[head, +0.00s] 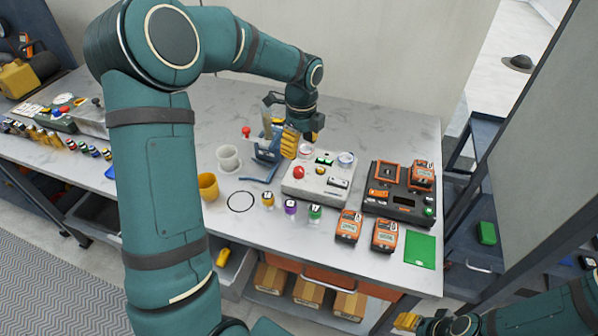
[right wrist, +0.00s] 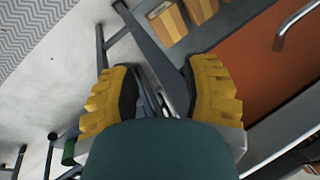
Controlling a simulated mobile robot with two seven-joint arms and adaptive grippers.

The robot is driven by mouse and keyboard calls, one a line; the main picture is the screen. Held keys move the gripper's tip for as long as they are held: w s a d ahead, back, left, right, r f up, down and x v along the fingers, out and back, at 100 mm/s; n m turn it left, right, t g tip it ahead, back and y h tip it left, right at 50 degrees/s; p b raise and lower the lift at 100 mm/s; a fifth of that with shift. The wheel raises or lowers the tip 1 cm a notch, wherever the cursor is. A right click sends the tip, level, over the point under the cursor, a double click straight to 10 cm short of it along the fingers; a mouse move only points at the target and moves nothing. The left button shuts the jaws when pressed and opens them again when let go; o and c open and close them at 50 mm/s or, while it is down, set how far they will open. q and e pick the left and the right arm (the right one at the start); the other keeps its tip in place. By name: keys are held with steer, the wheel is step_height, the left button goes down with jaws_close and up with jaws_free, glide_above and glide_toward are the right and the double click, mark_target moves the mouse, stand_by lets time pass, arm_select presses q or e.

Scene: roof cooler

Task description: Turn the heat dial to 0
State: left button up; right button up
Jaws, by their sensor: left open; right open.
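A pale control box (head: 312,183) stands on the workbench, with a red button (head: 298,172), a green display (head: 325,161) and pale round dials at its back, one at the right (head: 346,159). I cannot read any dial's number or tell which is the heat dial. My left gripper (head: 301,138), with yellow fingers, is open just above and behind the box's back left part; the arm comes over from the left. I cannot tell whether it touches a dial. My right gripper (right wrist: 163,90) is open and empty, low beside the bench; it shows at the bottom right in the head view (head: 405,321).
A dark charger station (head: 404,207) with orange units stands right of the box. Two orange meters (head: 348,225), a green square (head: 420,249) and several small jars (head: 290,207) lie in front. White (head: 229,158) and yellow (head: 208,187) cups stand left. The back right bench is clear.

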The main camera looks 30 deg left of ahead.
mark_target(299, 169)
arm_select(q)
steer(key=f, duration=0.4)
steer(key=f+b, duration=0.1)
steer(key=f, duration=0.4)
steer(key=shift+s+b, duration=0.2)
steer(key=shift+b, duration=0.1)
steer(key=shift+o, duration=0.2)
steer(key=shift+r, duration=0.1)
jaws_close()
